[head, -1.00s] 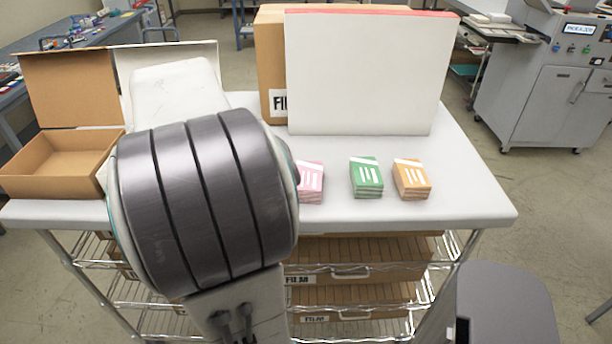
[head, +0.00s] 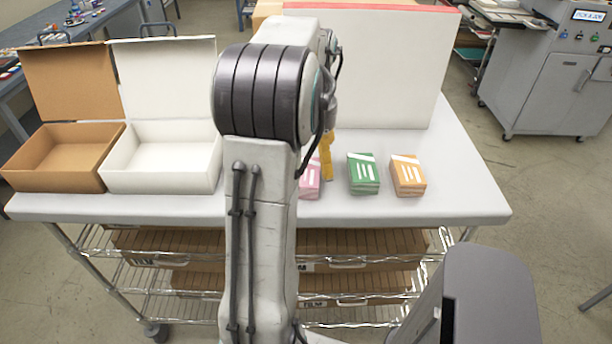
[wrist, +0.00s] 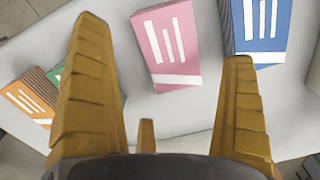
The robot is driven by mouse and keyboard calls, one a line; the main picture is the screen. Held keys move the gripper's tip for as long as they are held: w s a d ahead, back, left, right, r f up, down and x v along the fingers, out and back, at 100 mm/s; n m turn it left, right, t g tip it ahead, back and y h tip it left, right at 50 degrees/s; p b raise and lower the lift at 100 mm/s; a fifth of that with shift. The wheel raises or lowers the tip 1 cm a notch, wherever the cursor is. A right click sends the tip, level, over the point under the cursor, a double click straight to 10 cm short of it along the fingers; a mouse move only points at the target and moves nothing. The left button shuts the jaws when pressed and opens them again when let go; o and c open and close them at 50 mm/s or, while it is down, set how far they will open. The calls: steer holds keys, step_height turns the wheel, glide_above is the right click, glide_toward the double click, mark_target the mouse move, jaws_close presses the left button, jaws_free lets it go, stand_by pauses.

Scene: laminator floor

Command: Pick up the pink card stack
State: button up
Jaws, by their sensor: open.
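The pink card stack (wrist: 167,42) lies on the white table top and shows whole in the wrist view, between and beyond the fingertips. In the head view the pink stack (head: 311,180) is partly hidden behind my arm. My gripper (wrist: 162,45) is open, with its yellow fingers apart and nothing between them. In the head view one yellow finger (head: 326,158) shows beside the pink stack. I cannot tell whether it touches the stack. A blue card stack (wrist: 262,28) lies right beside the right finger in the wrist view; my arm hides it in the head view.
A green stack (head: 363,174) and an orange stack (head: 407,176) sit right of the pink one. A brown open box (head: 60,165) and a white open box (head: 165,163) stand at the left. A tall white panel (head: 400,70) stands behind. The table's front strip is clear.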

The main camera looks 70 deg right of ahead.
mark_target(312, 171)
steer(key=shift+a+f, duration=0.2)
steer(key=shift+f, duration=2.35)
steer(key=shift+c, duration=0.5)
steer(key=c, duration=1)
